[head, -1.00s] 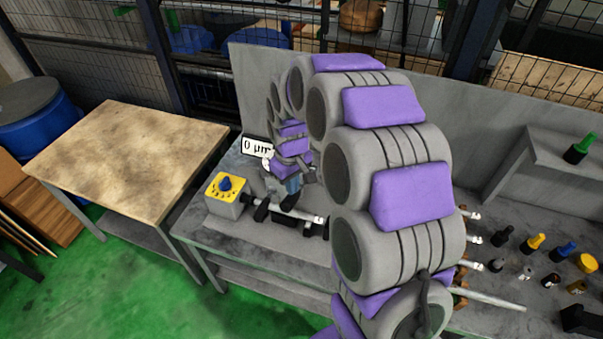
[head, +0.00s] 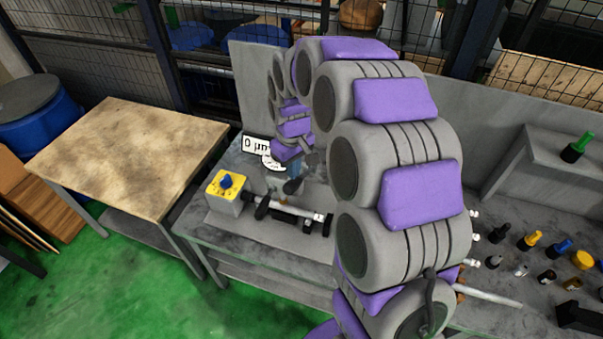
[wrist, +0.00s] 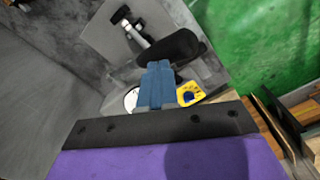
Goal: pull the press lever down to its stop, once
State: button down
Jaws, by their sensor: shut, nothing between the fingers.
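A dark rounded grip (head: 293,186), which looks like the press lever's handle, stands above the bench fixture. In the wrist view the dark grip (wrist: 172,50) lies just beyond my fingertips; I cannot tell whether they touch. My gripper (wrist: 159,66) has its blue fingers shut together with nothing between them. In the head view my gripper (head: 275,180) is partly hidden behind my arm and the grip. A pale shaft (head: 292,209) lies in black holders below; its end also shows in the wrist view (wrist: 137,32). The lever's pivot is hidden.
A yellow dial box with a blue knob (head: 227,186) stands left of the fixture. A "0 µm" sign (head: 254,146) and round gauge (head: 272,161) are behind. Several small coloured-top items (head: 534,240) stand at right. A brown-topped table (head: 130,150) is clear at left.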

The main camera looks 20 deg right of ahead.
jog(key=shift+r, duration=0.1)
notch_tip(320, 180, up, 6)
jog(key=shift+f+p, duration=0.1)
jog(key=shift+p, duration=0.75)
jog(key=shift+s, duration=0.1)
dwell(0.3)
jog(key=s+f+m+b, duration=0.1)
jog(key=s+f+b, duration=0.4)
jog(key=s, duration=0.6)
jog(key=s+f+m+g+b, duration=0.1)
jog(key=s+f+b, duration=0.4)
jog(key=s, duration=0.6)
jog(key=s+f+m+b, duration=0.2)
jog(key=s+f+b, duration=0.3)
jog(key=s, duration=0.7)
jog(key=shift+m+g+b, duration=0.4)
jog(key=shift+b, duration=0.75)
